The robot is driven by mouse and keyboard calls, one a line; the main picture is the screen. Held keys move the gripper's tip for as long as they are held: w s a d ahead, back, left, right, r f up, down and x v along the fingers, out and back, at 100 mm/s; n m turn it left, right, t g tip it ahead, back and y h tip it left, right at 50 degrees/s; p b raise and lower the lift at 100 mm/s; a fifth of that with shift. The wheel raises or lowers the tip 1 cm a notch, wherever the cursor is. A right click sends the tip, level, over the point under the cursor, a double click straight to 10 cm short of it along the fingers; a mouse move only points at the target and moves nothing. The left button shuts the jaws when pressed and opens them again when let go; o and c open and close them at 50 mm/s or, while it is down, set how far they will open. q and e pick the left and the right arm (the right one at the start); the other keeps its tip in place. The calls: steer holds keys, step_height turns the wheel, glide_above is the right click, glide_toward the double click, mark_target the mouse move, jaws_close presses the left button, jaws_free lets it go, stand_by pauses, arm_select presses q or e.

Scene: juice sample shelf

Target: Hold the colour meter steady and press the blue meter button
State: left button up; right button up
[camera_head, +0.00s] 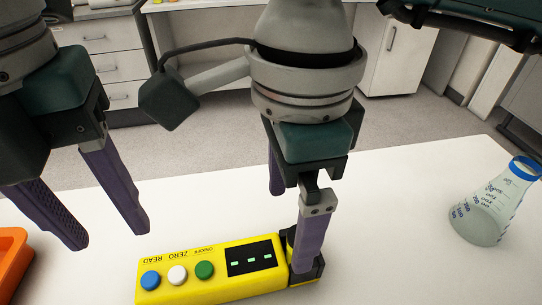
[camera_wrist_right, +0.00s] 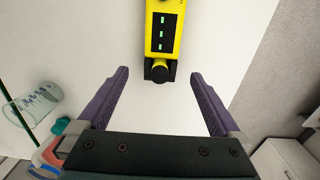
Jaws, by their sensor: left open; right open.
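The yellow colour meter (camera_head: 215,285) lies on the white table, its labels upside down in the head view. Its blue button (camera_head: 150,280) is at the left end, beside a white button (camera_head: 178,275) and a green button (camera_head: 204,270). A dark display (camera_head: 251,258) with green dashes is at the right. My right gripper (camera_head: 291,232) is open at the meter's black right end, partly hiding it. In the right wrist view, that black end (camera_wrist_right: 159,72) lies between the open fingertips, with gaps on both sides. My left gripper (camera_head: 108,238) is open and empty, left of the meter.
A flask (camera_head: 485,212) with a blue rim stands on the right of the table. An orange container (camera_head: 8,262) is at the left edge. The table (camera_head: 400,255) between the meter and flask is clear. Cabinets and grey floor lie behind.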

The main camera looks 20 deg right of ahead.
mark_target(288, 244)
steer(key=shift+d+f, duration=0.15)
steer(key=shift+f, duration=0.25)
step_height(288, 244, down, 9)
steer(key=shift+f, duration=0.1)
jaws_close()
arm_select(q)
jaws_close()
stand_by(0.9)
stand_by(1.3)
